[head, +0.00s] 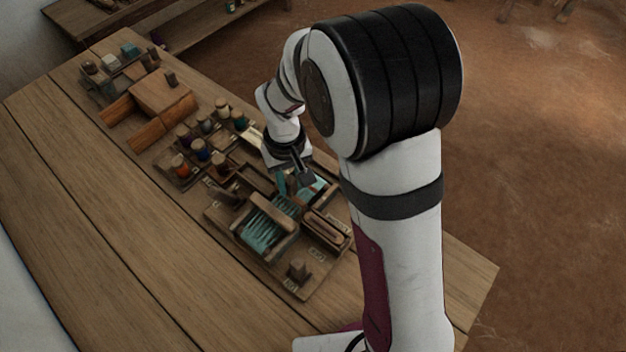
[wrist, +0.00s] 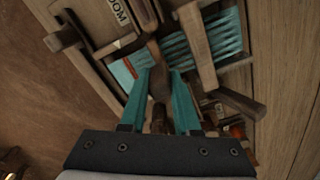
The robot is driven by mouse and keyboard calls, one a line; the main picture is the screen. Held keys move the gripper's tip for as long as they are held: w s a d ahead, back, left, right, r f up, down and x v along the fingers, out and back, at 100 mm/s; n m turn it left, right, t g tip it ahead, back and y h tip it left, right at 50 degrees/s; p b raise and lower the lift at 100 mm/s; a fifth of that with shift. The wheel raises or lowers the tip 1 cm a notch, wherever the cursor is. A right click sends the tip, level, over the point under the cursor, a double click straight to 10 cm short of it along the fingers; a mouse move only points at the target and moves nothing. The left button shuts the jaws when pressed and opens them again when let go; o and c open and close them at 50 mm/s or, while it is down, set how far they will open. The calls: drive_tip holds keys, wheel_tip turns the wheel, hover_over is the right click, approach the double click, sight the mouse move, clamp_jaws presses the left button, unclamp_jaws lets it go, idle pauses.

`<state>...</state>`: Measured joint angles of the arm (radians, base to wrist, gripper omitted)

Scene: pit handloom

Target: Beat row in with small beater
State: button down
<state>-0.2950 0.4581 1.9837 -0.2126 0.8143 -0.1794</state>
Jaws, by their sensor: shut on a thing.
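My gripper (head: 284,190) is over the far side of the small loom in the head view. In the wrist view its two teal fingers (wrist: 160,76) are shut on a brown wooden piece, apparently the small beater (wrist: 157,86); its lower end is hard to make out. The loom has teal warp threads (head: 260,231) in a wooden frame. The threads also show in the wrist view (wrist: 226,34), with a wooden bar (wrist: 198,45) across them, right of the fingers. A teal woven part (wrist: 124,72) lies near the fingertips. I cannot tell whether the beater touches the threads.
The loom stands on a wooden board (head: 294,287) with a small wooden block (head: 298,270) at its near corner. A slim wooden tray (head: 326,228) lies right of the loom. Spools (head: 200,150) and a larger wooden block (head: 163,92) stand farther left. The bench's front left is bare.

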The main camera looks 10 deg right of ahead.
drive_tip(key=shift+w+d, duration=1.65)
drive_tip(key=shift+w, duration=0.05)
drive_tip(key=c, duration=1.4)
unclamp_jaws()
drive_tip(key=shift+w+d, duration=0.2)
drive_tip(key=shift+a, duration=0.1)
drive_tip(key=shift+c, duration=0.2)
drive_tip(key=shift+s+a, duration=0.25)
clamp_jaws()
drive_tip(key=s+a, duration=0.5)
drive_tip(key=shift+s, duration=0.25)
drive_tip(key=o, duration=0.8)
unclamp_jaws()
drive_tip(key=shift+o, duration=0.2)
drive_tip(key=shift+w, duration=0.1)
